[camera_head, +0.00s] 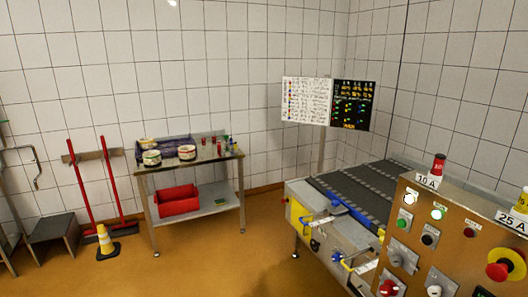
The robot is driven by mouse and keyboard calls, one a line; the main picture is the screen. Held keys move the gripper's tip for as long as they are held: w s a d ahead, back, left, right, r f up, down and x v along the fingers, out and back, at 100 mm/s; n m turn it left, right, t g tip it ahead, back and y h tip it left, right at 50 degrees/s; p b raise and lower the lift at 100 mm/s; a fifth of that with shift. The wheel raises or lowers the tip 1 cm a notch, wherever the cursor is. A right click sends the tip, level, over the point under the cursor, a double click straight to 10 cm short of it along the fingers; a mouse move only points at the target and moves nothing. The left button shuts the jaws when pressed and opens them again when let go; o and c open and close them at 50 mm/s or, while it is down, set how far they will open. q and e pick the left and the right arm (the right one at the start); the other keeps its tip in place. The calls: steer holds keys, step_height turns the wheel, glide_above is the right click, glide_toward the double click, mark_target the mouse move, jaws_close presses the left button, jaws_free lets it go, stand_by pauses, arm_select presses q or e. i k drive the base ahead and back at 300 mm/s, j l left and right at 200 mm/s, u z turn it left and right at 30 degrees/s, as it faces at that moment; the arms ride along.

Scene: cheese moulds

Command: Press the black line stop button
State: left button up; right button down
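A steel control panel (452,233) stands at the lower right, its face full of buttons and knobs. A round black button (427,240) sits on a light plate below a lit green-white button (437,213). The labels beside these buttons are too small to read, so I cannot tell which one is the line stop. Neither of my grippers is in view.
A conveyor (352,190) runs behind the panel's left side. A red mushroom button (497,271) is at the panel's right, a red knob (389,288) low on its left. A steel table (150,176) and yellow cone (105,240) stand left. The middle floor is clear.

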mark_target(426, 239)
steer(key=z, duration=1.05)
